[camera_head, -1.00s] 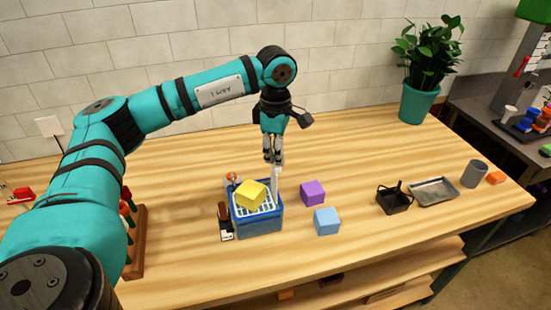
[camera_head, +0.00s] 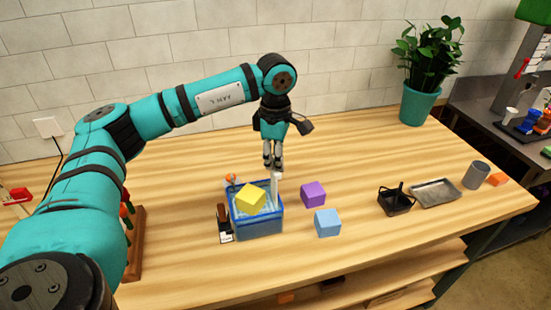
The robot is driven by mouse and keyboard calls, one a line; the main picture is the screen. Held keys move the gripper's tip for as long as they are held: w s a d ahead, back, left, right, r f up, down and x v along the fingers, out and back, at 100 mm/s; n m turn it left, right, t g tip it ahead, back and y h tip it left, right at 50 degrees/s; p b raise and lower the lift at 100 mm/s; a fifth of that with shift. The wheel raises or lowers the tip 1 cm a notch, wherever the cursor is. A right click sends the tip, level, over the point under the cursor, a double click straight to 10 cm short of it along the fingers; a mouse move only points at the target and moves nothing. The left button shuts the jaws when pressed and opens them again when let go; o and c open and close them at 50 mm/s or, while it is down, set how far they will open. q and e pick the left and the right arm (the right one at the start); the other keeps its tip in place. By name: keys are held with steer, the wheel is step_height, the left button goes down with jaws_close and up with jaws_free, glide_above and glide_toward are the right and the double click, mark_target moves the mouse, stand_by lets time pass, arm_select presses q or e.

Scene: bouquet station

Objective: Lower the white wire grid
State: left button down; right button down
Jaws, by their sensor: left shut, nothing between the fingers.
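A blue bin (camera_head: 258,228) stands on the wooden table, with light blue inside that looks like water. A yellow block (camera_head: 250,199) sits in its mouth, tilted. A white upright bar (camera_head: 276,188), seemingly the handle of the white wire grid, rises at the bin's right side. The grid's mesh is hard to make out, low in the bin under the block. My left gripper (camera_head: 273,166) points down just above the bar's top, fingers shut. I cannot tell whether they touch the bar. My right gripper is not in view.
A purple block (camera_head: 313,194) and a light blue block (camera_head: 327,222) lie right of the bin. A black basket (camera_head: 396,201), a metal tray (camera_head: 435,192) and a grey cup (camera_head: 477,175) are further right. A dark item (camera_head: 223,221) stands close left of the bin.

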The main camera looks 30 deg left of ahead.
mark_target(275, 173)
arm_select(q)
steer(key=shift+f+b, duration=0.45)
steer(key=shift+f, duration=0.5)
steer(key=shift+f+b, duration=0.75)
steer(key=shift+f, duration=0.4)
steer(key=shift+r+p, duration=1.5)
steer(key=shift+r, duration=1.1)
